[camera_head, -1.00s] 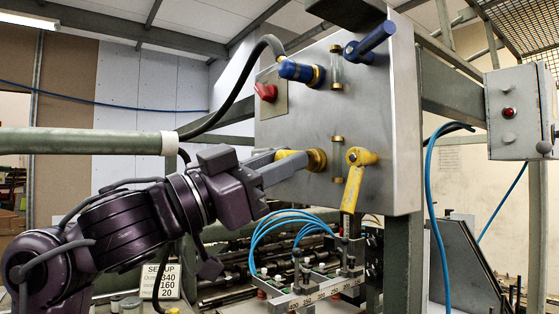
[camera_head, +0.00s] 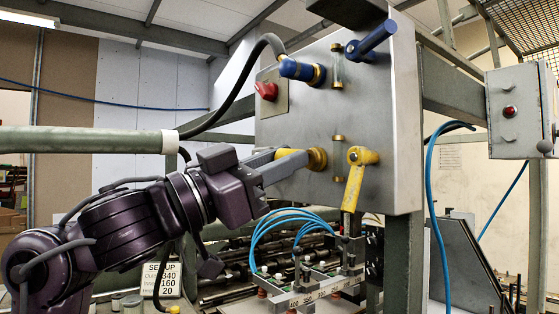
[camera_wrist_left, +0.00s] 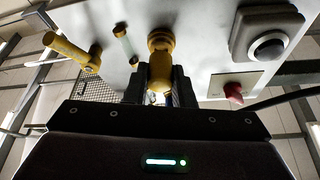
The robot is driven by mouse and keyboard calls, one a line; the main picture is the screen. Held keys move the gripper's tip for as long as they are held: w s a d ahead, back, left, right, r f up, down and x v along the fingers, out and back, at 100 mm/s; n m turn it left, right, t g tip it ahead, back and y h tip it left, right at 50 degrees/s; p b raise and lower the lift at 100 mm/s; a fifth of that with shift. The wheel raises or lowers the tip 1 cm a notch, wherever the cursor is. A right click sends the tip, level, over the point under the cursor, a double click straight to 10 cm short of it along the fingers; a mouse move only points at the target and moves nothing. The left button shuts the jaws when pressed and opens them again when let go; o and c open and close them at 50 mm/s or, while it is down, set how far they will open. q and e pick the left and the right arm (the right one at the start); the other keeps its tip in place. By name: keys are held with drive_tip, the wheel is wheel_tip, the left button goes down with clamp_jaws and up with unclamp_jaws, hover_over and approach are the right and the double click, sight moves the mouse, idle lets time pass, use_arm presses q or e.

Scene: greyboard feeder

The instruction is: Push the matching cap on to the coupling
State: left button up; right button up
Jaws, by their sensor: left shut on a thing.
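The yellow cap (camera_head: 288,153) is between the fingers of my left gripper (camera_head: 280,166), which is shut on it. The cap points at the brass-coloured coupling (camera_head: 317,159) on the grey panel, right up close to it. In the left wrist view the cap (camera_wrist_left: 160,74) stands upright between the dark fingers, just below the coupling (camera_wrist_left: 161,41). The fingers hide part of the cap, and I cannot tell whether it is seated on the coupling. My right gripper is not in view.
The grey panel (camera_head: 375,120) also carries a blue-ended hose (camera_head: 297,70), a blue lever (camera_head: 372,42), a yellow lever (camera_head: 356,178) and a red knob (camera_head: 266,91). Blue tubes (camera_head: 275,222) arch below it. A sign (camera_head: 161,281) stands at lower left.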

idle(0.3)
use_arm(q)
drive_tip(key=shift+w+d, duration=0.35)
drive_tip(key=shift+d, duration=0.1)
idle(0.5)
drive_tip(key=o, duration=1)
drive_tip(key=shift+a, duration=0.1)
drive_tip(key=shift+s+a+f, duration=0.2)
drive_tip(key=shift+f, duration=0.05)
drive_tip(key=b+v, duration=0.3)
drive_tip(key=v, duration=0.4)
drive_tip(key=shift+a+r, duration=0.1)
